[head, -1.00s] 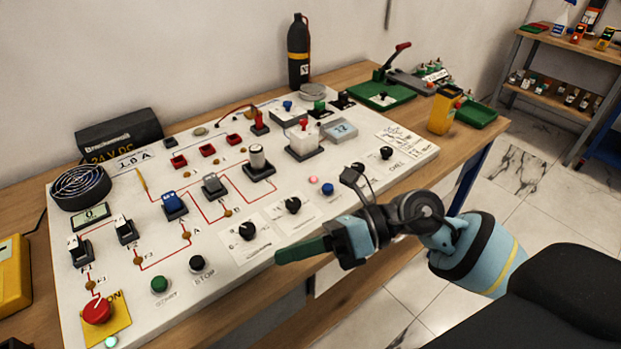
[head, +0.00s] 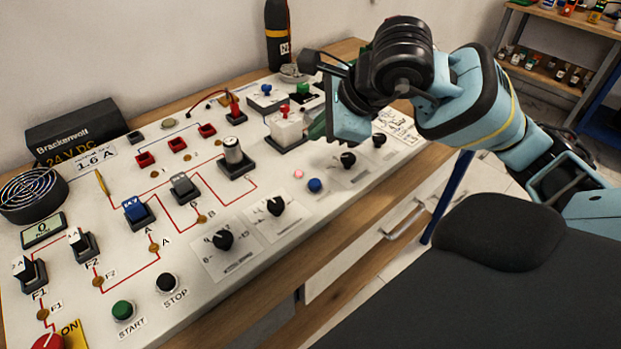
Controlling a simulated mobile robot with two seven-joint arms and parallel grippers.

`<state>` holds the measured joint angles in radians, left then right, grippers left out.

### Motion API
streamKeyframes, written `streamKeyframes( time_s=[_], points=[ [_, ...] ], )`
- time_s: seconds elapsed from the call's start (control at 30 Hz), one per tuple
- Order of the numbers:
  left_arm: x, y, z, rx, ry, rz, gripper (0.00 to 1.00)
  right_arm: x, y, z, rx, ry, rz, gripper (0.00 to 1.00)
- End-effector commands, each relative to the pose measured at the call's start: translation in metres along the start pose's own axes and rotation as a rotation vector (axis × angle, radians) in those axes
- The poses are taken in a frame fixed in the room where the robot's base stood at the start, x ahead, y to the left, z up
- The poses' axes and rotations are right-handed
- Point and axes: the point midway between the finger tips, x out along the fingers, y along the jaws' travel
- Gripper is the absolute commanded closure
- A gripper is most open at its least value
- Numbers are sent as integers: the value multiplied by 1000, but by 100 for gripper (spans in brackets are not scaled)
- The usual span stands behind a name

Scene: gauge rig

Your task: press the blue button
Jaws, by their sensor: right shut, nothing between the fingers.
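The blue button (head: 315,185) is a small round cap on the white panel (head: 215,275), right of the middle. It stands just in front of a small pink lamp (head: 298,174). My right gripper (head: 318,127) is above the back right part of the panel, up and behind the blue button in the picture. Its green fingers are shut and empty, pointing away and largely hidden behind the gripper body. Nothing covers the blue button, and the gripper is apart from it. My left gripper is out of view.
Near the button are black knobs (head: 348,159) and a white block with a red top (head: 286,127). A blue rocker switch (head: 135,208), a green start button (head: 122,310) and a black stop button (head: 166,282) are farther left. The panel's front edge is clear.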

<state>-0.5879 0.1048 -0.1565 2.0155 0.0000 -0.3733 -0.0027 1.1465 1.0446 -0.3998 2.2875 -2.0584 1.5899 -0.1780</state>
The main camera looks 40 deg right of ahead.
Motion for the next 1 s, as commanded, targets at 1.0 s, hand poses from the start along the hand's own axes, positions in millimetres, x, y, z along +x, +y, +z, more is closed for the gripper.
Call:
streamKeyframes(
  time_s=[1.0],
  points=[
    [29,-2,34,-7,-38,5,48,56,31,-30,1,1,7,100]
  ],
)
